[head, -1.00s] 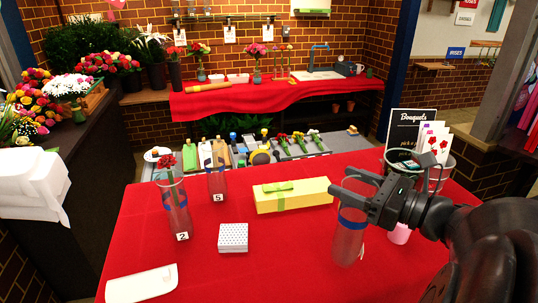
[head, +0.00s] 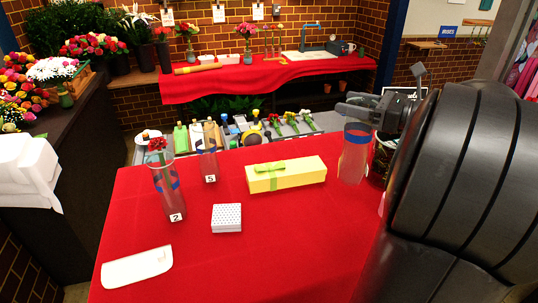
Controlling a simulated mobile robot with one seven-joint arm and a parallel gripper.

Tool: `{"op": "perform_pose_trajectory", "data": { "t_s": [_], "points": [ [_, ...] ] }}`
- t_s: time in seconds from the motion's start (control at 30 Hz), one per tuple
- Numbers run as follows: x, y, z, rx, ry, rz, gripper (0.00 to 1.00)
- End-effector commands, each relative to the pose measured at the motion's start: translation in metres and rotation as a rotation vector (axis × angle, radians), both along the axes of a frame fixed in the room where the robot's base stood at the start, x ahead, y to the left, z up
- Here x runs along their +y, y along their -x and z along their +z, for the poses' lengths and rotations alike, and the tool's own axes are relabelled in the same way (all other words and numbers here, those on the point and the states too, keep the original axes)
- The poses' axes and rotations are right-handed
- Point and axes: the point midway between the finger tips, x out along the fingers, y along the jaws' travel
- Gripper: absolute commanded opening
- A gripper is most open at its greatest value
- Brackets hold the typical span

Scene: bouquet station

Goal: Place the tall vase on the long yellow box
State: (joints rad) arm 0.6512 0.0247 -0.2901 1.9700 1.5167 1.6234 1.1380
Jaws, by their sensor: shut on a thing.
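The tall vase (head: 353,158) is a clear glass cylinder with a blue band. It stands upright in my gripper (head: 362,108), which is shut on its upper part. The vase is just right of the long yellow box (head: 287,177), near its right end. I cannot tell how far its base is above the table. The long yellow box lies on the red table with a green ribbon and bow on it. My arm covers the right of the view.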

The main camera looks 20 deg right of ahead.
Motion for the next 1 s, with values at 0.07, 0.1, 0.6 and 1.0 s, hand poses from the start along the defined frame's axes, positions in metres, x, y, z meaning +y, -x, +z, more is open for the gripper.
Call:
{"op": "perform_pose_trajectory", "data": {
  "t_s": [0.07,0.1,0.6,1.0],
  "points": [
    [-0.002,-0.031,0.005,-0.004,0.0,0.023,0.0],
    [-0.002,-0.044,0.008,-0.005,-0.002,0.031,0.0],
    [0.008,-0.126,0.018,-0.025,-0.024,0.087,0.0],
    [0.058,-0.169,-0.021,-0.023,-0.026,0.091,0.0]
  ]
}}
